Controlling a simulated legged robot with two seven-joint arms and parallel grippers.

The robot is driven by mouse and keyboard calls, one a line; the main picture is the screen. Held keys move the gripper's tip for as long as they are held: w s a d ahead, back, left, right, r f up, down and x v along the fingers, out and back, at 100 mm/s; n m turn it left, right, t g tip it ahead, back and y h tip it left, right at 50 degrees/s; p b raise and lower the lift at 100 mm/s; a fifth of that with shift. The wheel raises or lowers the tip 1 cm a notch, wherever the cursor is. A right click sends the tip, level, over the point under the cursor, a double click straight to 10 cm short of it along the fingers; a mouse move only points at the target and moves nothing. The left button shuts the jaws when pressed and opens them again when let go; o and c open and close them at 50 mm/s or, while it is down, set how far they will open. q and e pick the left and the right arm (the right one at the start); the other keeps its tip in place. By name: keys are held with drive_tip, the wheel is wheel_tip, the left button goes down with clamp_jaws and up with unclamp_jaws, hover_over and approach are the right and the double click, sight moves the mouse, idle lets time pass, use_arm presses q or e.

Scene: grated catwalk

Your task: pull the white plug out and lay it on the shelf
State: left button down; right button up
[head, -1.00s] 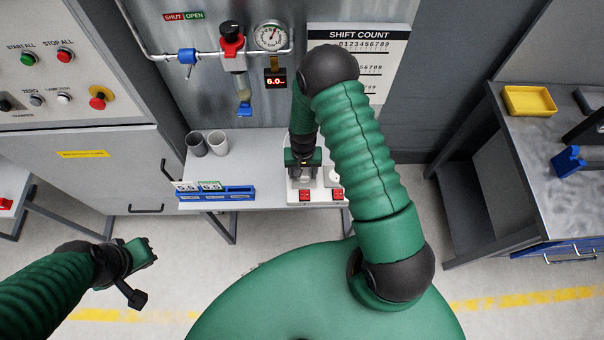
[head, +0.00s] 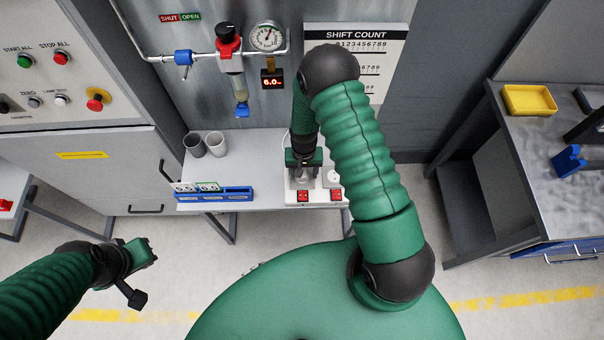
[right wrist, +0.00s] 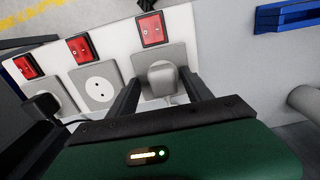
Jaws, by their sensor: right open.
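The white plug (right wrist: 162,77) sits in the end socket of a white power strip (right wrist: 205,50) in the right wrist view. My right gripper (right wrist: 160,85) is open, with one dark finger on each side of the plug; I cannot tell whether they touch it. In the head view my right gripper (head: 303,172) points down over the strip and hides the plug. The strip lies on the grey shelf (head: 262,160). My left gripper (head: 138,272) hangs at lower left, away from the shelf; its jaw opening is unclear.
A black plug (right wrist: 42,106) fills another socket, with an empty socket (right wrist: 98,85) between. Red switches (right wrist: 152,29) line the strip. Two cups (head: 205,144) and a blue rack (head: 215,194) stand left on the shelf. The shelf between them and the strip is clear.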

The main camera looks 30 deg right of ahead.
drive_tip(key=shift+d, duration=0.15)
drive_tip(key=shift+c, duration=1.8)
drive_tip(key=shift+a, duration=0.3)
clamp_jaws()
drive_tip(key=shift+d, duration=0.15)
drive_tip(key=shift+r, duration=0.1)
drive_tip(key=shift+r+p, duration=0.75)
drive_tip(key=shift+r, duration=0.15)
drive_tip(key=shift+r+p, duration=1.5)
drive_tip(key=shift+r, duration=0.5)
